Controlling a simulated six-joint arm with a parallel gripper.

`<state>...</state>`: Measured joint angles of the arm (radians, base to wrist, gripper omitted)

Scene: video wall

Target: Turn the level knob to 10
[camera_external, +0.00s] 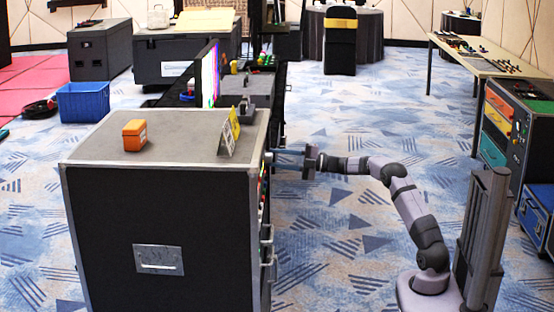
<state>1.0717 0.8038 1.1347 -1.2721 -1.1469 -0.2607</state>
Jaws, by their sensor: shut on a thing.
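My gripper (286,160) is at the right-hand side face of the large black flight case (160,235), near its top edge. My arm reaches level from the right to this face. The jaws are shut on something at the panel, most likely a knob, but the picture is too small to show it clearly. The level knob and its scale cannot be made out. The panel face (264,200) is seen almost edge-on, with small coloured spots and handles on it.
On the case top stand an orange box (134,135) and a yellow and white folded sign (229,132). Metal handles (267,234) stick out below my gripper. A lit screen (210,75) stands behind. The carpet between the case and my base is clear.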

